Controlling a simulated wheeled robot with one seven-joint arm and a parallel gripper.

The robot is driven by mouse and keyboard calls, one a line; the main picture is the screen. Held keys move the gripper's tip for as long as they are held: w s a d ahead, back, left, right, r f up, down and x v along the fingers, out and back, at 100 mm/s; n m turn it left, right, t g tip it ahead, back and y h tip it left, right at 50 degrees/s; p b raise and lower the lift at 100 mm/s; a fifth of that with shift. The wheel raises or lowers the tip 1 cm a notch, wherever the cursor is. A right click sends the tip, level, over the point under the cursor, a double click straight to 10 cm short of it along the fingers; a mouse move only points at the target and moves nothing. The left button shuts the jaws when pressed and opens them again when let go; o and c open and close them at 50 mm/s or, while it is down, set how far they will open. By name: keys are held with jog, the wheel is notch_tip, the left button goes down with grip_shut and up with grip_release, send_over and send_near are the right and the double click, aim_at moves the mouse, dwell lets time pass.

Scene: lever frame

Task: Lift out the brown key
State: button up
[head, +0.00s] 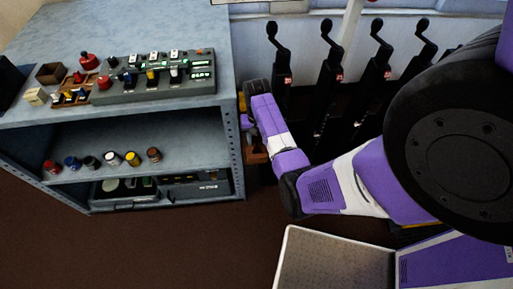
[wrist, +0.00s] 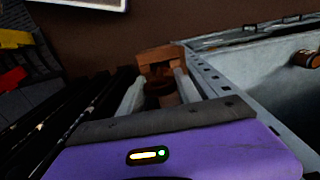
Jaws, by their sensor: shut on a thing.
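The brown key (wrist: 160,56) is in the wrist view, at the far end of my gripper (wrist: 160,88). A brown, partly dark round piece sits between the two pale fingers, and a wider brown part shows beyond them. My gripper is shut on it. In the head view my gripper (head: 250,130) hangs beside the right edge of the grey shelf unit, and a bit of the brown key (head: 257,154) shows just below it. The rest of the key is hidden by my gripper and arm. I cannot tell whether it touches anything else.
The grey shelf unit (head: 222,98) stands close to the left of my gripper. A control box (head: 155,82) is on its top. Several coloured round pieces, including a brown one (head: 154,154), stand on its shelf. Black levers (head: 330,75) stand close on the right. Brown floor is clear in front.

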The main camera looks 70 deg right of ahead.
aim_at(258, 140)
jog(key=shift+r, duration=0.3)
jog(key=a+r+p, duration=0.1)
jog(key=s+a+r+p, duration=0.1)
jog(key=p, duration=0.1)
jog(key=a+r+p, duration=0.1)
jog(key=shift+s+a+r+p, duration=0.15)
jog(key=shift+s+r+p, duration=0.05)
jog(key=shift+r+p, duration=0.2)
jog(key=shift+s+a+r, duration=0.15)
jog(key=shift+a+r, duration=0.3)
jog(key=shift+r, duration=0.05)
